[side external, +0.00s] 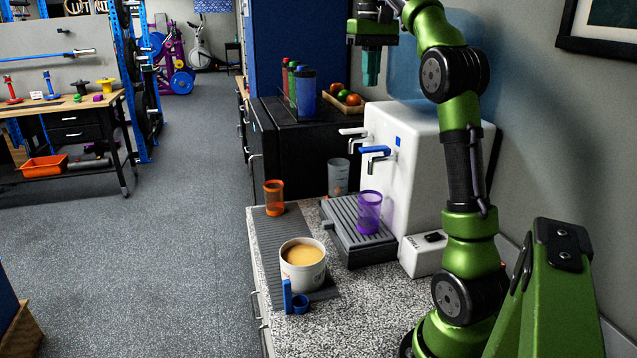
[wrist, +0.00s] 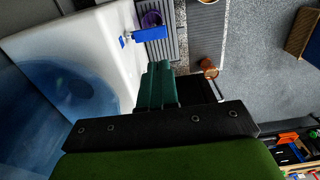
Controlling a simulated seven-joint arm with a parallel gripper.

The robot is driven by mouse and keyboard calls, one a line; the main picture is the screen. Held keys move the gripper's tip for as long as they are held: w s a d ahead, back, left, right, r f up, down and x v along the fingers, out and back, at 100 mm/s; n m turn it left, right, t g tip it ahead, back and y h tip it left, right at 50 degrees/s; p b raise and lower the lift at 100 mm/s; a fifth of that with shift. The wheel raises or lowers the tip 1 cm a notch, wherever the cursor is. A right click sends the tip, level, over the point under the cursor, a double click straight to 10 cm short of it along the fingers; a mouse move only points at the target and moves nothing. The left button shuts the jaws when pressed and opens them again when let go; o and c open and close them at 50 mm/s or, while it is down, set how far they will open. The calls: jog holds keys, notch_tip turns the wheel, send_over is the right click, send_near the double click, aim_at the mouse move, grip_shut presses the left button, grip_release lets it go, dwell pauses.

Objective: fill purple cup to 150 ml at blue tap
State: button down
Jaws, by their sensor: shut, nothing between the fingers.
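The purple cup (side external: 369,212) stands upright on the grey slatted drip tray (side external: 340,228) of the white dispenser (side external: 412,150). It sits below the blue tap (side external: 378,152), and the tap partly covers it in the wrist view (wrist: 151,19). I cannot tell whether there is water in the cup. The blue tap also shows in the wrist view (wrist: 150,34). My gripper (side external: 371,84) is shut and empty, pointing down, high above the dispenser and well clear of the tap and cup. Its teal fingers also show in the wrist view (wrist: 157,70).
A white tap (side external: 352,131) is beside the blue one, with a clear cup (side external: 339,176) near it. An orange cup (side external: 274,198) and a mug of tan liquid (side external: 302,268) stand on a grey mat. Bottles (side external: 305,92) and a fruit tray (side external: 343,101) are behind.

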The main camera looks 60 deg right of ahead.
aim_at(366, 149)
notch_tip(366, 149, down, 14)
jog(key=shift+r, duration=0.1)
dwell(0.5)
jog(key=shift+w+a+f+g+h, duration=0.2)
jog(key=shift+f+g+h, duration=0.15)
jog(key=shift+f, duration=0.25)
jog(key=shift+s+d, duration=0.1)
jog(key=shift+s, duration=0.05)
dwell(0.6)
jog(key=shift+r, duration=0.15)
dwell(1.6)
jog(key=shift+r, duration=0.7)
